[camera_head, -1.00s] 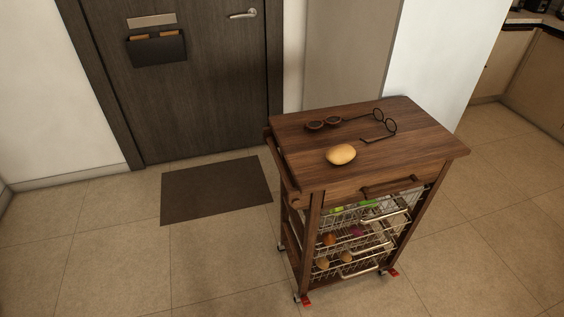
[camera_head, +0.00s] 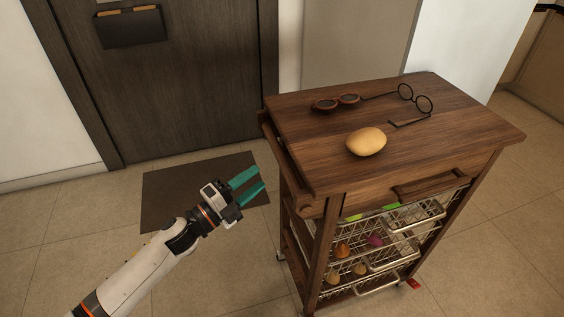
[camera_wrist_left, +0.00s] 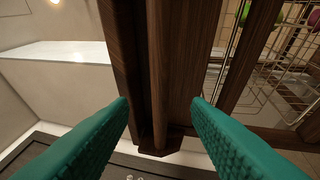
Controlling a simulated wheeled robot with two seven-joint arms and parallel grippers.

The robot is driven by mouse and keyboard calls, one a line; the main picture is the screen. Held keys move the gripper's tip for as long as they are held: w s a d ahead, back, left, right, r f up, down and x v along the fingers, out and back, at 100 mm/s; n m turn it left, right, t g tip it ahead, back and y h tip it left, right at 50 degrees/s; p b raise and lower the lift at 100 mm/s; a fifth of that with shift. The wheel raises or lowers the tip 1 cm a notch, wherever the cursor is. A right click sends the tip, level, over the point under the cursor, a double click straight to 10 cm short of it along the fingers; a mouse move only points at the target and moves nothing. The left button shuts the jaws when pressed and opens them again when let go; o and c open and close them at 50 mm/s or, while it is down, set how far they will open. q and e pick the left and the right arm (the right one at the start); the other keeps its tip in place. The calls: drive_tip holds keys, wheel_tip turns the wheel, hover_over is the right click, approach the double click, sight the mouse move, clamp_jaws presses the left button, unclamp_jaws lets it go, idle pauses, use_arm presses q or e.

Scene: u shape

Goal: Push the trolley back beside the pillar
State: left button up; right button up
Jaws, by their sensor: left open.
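The trolley has a dark wooden top (camera_head: 390,150), a drawer and wire baskets, and stands on castors on the tiled floor. A wooden side bar (camera_head: 280,155) runs along its left end. A white upright wall section (camera_head: 465,45) rises behind the trolley; I cannot tell for sure that it is the pillar. My left gripper (camera_head: 260,179), with green fingers, is open and empty, left of the trolley and pointing toward its side bar. In the left wrist view, the bar (camera_wrist_left: 160,75) appears between the spread fingers (camera_wrist_left: 160,104), ahead of them. My right gripper is out of view.
The baskets (camera_head: 375,245) hold vegetables. A dark mat (camera_head: 165,185) lies before the dark door (camera_head: 165,90). Floor left of the trolley is open.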

sight(282, 159)
use_arm(q)
drive_tip(key=x, duration=0.9)
drive_tip(key=shift+w+d+r, duration=0.1)
drive_tip(key=shift+w+d, duration=0.1)
drive_tip(key=shift+d, duration=0.05)
drive_tip(key=shift+c, duration=0.2)
clamp_jaws()
